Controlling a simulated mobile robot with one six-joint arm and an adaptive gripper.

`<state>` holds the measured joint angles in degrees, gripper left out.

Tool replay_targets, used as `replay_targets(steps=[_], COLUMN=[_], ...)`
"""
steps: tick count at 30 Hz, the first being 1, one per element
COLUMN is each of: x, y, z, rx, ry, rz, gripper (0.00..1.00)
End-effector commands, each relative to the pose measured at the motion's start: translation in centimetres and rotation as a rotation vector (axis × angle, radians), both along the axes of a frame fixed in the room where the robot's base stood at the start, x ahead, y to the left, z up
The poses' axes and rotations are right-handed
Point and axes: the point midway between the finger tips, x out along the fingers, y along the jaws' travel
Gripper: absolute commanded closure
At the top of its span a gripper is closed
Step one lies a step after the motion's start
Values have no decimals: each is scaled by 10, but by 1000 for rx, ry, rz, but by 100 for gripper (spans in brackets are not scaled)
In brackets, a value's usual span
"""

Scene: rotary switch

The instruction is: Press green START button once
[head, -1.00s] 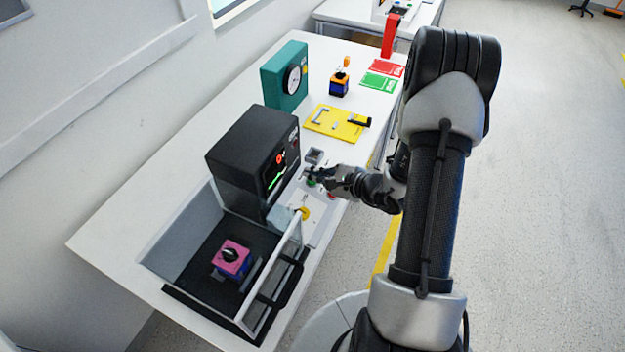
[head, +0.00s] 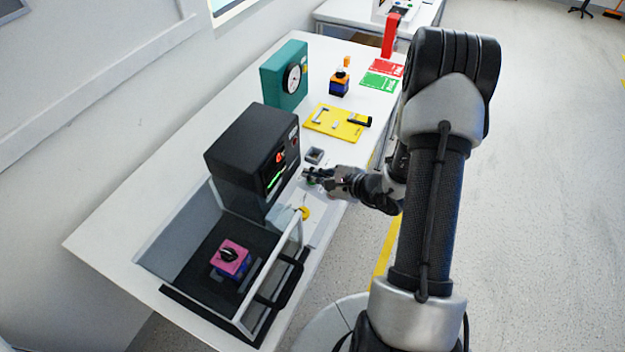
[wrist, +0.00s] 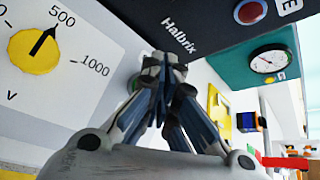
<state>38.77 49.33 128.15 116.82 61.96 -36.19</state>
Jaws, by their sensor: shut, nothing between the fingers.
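The green START button (head: 311,182) is on the light control panel (head: 318,215) beside the black tester. It is mostly hidden by my gripper (head: 309,174), whose fingertips are right over it. In the wrist view only a green sliver of the button (wrist: 134,82) shows behind the fingers. My gripper (wrist: 160,62) is shut with nothing between its fingers, and the tips point at the panel. I cannot tell whether the tips touch the button.
A yellow knob (head: 305,213) sits on the panel near the gripper. The black tester (head: 255,160) stands left of it. A clear-walled enclosure in front holds a pink and blue rotary switch (head: 231,258).

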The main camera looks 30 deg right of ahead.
Motion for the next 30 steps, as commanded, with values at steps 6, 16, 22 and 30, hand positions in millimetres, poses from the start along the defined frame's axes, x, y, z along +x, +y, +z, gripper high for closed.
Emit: replay_targets(steps=[6,16,22,30], x=[0,1,1,2], y=[0,1,1,2], z=[-1,-4,-6,-9], rx=[0,0,0,-1], ry=[0,0,0,1], rz=[0,0,0,-1], gripper=[100,100,100,100])
